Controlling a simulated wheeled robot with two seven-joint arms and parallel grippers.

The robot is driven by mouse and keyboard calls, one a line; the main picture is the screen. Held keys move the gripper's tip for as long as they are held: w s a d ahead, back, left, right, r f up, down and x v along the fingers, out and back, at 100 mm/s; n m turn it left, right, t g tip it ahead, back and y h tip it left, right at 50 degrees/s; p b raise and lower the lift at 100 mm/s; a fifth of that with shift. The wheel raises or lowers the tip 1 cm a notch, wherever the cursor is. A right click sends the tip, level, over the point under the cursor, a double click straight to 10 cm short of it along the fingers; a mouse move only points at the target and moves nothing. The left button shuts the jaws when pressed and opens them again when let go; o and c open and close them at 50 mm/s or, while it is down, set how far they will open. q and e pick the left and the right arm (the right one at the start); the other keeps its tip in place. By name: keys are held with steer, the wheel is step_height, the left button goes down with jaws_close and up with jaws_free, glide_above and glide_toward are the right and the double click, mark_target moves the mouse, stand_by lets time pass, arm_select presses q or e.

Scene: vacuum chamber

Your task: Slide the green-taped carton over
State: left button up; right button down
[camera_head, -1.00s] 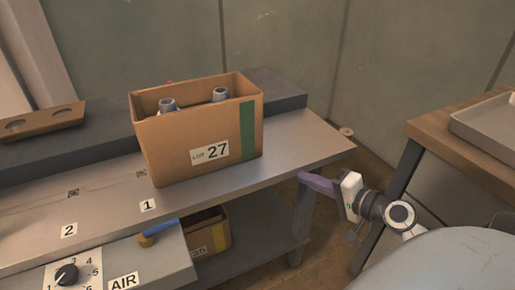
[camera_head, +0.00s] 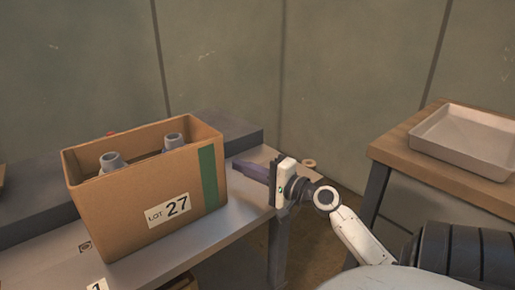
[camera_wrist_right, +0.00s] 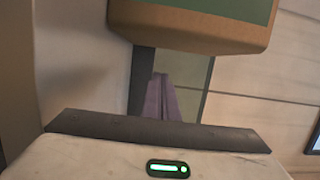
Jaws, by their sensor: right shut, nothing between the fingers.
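The carton (camera_head: 140,205) is an open brown box with a green tape strip (camera_head: 208,177) down its right end and a "LOT 27" label. It stands upright on the grey bench (camera_head: 222,232), with grey bottle-like necks (camera_head: 112,161) showing inside. My right gripper (camera_head: 240,166) is shut and empty, its purple fingers pointing left just beside the taped end. Whether they touch the carton I cannot tell. In the right wrist view the shut fingers (camera_wrist_right: 162,85) show below the carton's lower edge (camera_wrist_right: 190,40) and green tape. My left gripper is out of view.
A dark raised ledge (camera_head: 30,220) runs behind the carton. At the right, a wooden-topped table (camera_head: 415,150) holds a shallow metal tray (camera_head: 465,140). A floor gap separates the bench from that table.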

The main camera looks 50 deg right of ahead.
steer(key=w+a, duration=0.1)
steer(key=w+a+p, duration=0.1)
steer(key=a, duration=0.1)
steer(key=shift+a, duration=0.2)
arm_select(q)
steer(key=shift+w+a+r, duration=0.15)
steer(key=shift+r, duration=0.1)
arm_select(e)
steer(key=shift+w+a, duration=0.1)
steer(key=shift+a, duration=0.15)
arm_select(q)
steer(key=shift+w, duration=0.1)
